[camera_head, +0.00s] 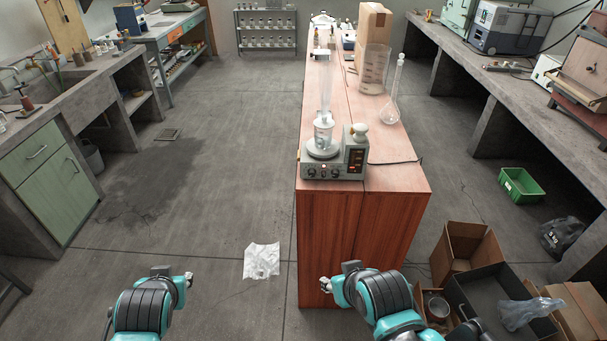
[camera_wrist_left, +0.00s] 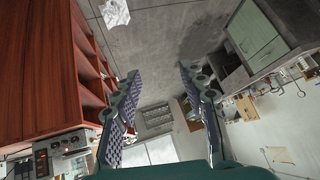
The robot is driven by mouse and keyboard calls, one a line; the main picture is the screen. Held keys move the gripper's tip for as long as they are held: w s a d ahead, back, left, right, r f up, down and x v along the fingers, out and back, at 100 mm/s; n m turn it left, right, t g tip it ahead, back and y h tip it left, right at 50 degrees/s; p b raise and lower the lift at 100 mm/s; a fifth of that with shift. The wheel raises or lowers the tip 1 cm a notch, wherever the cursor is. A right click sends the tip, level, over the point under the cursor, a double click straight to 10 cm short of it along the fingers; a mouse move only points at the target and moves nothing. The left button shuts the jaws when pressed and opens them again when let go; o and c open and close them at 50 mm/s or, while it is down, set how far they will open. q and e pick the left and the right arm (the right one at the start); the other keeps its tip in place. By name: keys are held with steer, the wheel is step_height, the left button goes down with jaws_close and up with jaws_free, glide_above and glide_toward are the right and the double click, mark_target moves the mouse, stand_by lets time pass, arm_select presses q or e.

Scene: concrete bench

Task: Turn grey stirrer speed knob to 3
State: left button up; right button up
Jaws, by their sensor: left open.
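The grey stirrer (camera_head: 322,168) stands on the near end of the reddish wooden bench, with a row of small knobs (camera_head: 323,172) on its front face. The knob markings are too small to read. In the left wrist view the stirrer (camera_wrist_left: 65,143) shows tilted at the lower left. My left gripper (camera_head: 188,279) is low over the floor, left of the bench and well away from the stirrer; its fingers (camera_wrist_left: 158,95) are spread and empty. My right gripper (camera_head: 325,285) is before the bench's near face; its fingers are unclear.
A tall glass cylinder (camera_head: 374,70) and a flask (camera_head: 392,100) stand farther back on the bench. A cable (camera_head: 398,162) lies at its right edge. Cardboard boxes (camera_head: 465,245) stand on the floor at right. A crumpled paper (camera_head: 261,261) lies on open floor.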

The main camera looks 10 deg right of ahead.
arm_select(q)
steer(key=w+d+r+m+t, duration=0.2)
steer(key=w+d, duration=0.1)
steer(key=w, duration=0.4)
steer(key=w+d+r+m+t, duration=0.1)
steer(key=w+d+r+t, duration=0.1)
steer(key=w+d, duration=0.3)
steer(key=m+t+h+p, duration=0.2)
steer(key=m+t+h, duration=0.35)
steer(key=m, duration=0.45)
glide_toward(311, 176)
steer(key=w, duration=0.1)
steer(key=shift+h, duration=0.45)
steer(key=b+x, duration=0.1)
steer(key=x, duration=0.6)
jaws_close()
